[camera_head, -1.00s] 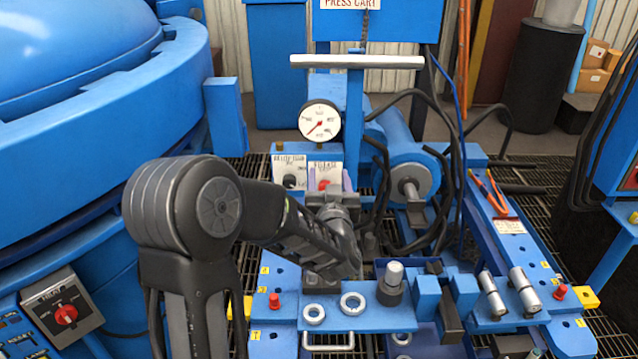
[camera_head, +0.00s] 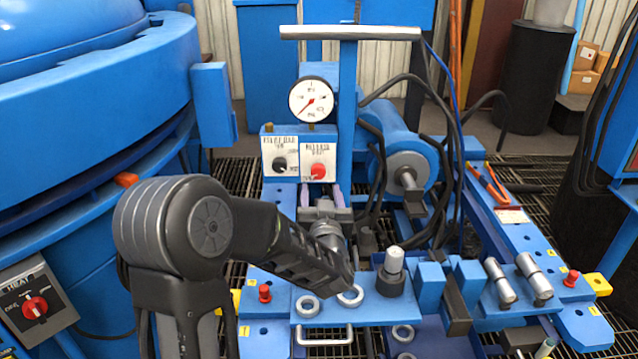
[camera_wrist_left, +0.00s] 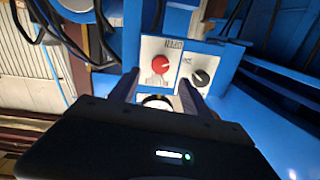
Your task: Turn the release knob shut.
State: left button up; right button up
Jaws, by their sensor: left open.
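The red release knob (camera_head: 318,171) sits on a white labelled plate on the blue control box, below the pressure gauge. It also shows in the wrist view (camera_wrist_left: 161,66), upper middle. Its exact setting is too small to read. My left gripper (camera_head: 322,195) is open and empty just below and in front of the box. In the wrist view my left gripper (camera_wrist_left: 157,92) has its two fingers spread, with the red knob beyond their tips and apart from them. My right gripper is not in view.
A black knob (camera_head: 279,163) on its own plate is beside the red one. The gauge (camera_head: 311,99) stands above the box. A blue cylinder (camera_head: 405,172) and black hoses are to the right. The bench with metal rings (camera_head: 307,306) lies below my arm.

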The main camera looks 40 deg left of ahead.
aim_at(319, 173)
pick_arm(q)
jog(key=shift+a, duration=0.1)
jog(key=x, duration=0.7)
jog(key=shift+w+a+b, duration=0.2)
jog(key=shift+w+b, duration=0.1)
jog(key=shift+b, duration=0.1)
grip_shut()
dwell(0.4)
